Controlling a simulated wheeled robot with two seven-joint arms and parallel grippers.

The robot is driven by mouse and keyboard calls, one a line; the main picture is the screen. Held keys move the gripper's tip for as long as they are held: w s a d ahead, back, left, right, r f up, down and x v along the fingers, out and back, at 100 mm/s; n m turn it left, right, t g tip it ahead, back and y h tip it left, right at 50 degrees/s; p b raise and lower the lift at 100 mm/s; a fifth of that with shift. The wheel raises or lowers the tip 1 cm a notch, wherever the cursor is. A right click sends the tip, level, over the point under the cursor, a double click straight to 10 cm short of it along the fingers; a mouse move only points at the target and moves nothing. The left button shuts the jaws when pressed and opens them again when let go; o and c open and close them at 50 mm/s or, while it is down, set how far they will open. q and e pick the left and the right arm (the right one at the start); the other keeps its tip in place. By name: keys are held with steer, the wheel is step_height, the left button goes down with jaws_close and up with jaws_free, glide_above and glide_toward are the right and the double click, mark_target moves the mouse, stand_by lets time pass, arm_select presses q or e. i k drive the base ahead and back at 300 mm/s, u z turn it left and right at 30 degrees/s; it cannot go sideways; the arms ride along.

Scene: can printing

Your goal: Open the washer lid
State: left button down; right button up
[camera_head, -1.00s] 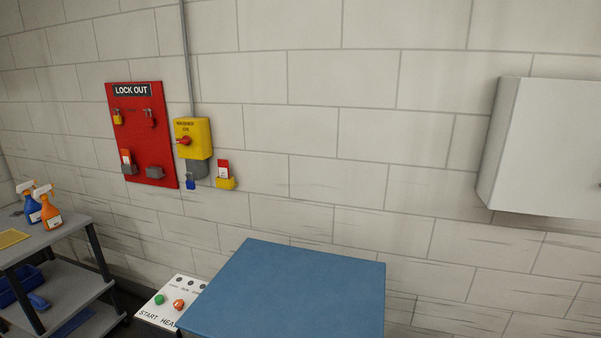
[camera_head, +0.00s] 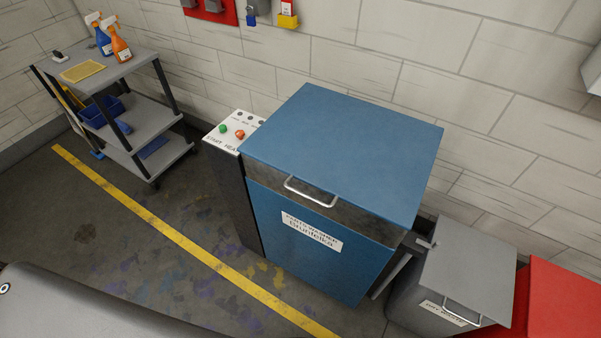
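The washer (camera_head: 295,250) is a blue box labelled as a parts washer, standing against the wall in the middle of the head view. Its flat blue lid (camera_head: 345,150) lies shut on top. A silver bar handle (camera_head: 311,194) sits at the front edge of the lid. A panel (camera_head: 236,130) with a green and a red button stands at the washer's left side. Neither of my grippers shows in this view.
A grey cart (camera_head: 140,120) with spray bottles (camera_head: 110,38) stands at the back left. A grey bin (camera_head: 455,275) with a handle and a red container (camera_head: 560,305) stand right of the washer. A yellow floor line (camera_head: 185,240) runs in front; the floor there is clear.

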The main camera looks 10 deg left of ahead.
mark_target(378, 160)
steer(key=u, duration=1.25)
steer(key=k, duration=0.85)
steer(key=z, duration=1.85)
